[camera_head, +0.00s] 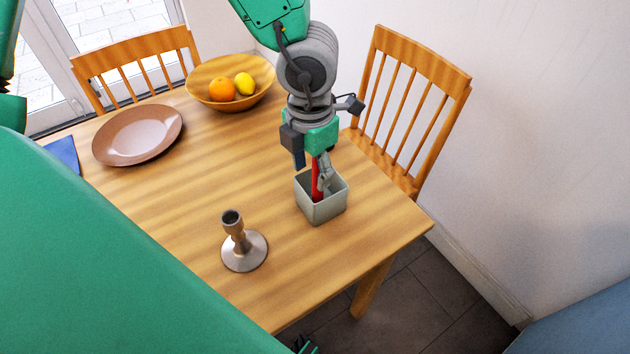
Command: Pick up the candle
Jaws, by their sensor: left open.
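A red candle (316,182) stands upright in a small grey square box (322,211) near the table's right edge. My left gripper (312,168) reaches down over the box and is open. One finger is on the left of the candle and the other is on its right, close to it. I cannot tell whether either finger touches it. The candle's top is partly hidden by the gripper, and its lower end is hidden inside the box. A metal candle holder (243,250) with an empty cup stands on the table, left of and nearer than the box.
The wooden table (200,180) also bears a brown plate (137,134), a wooden bowl (205,98) with an orange and a lemon, and a blue cloth or mat (63,153). Chairs stand behind (135,60) and at the right (415,100). The table's middle is clear.

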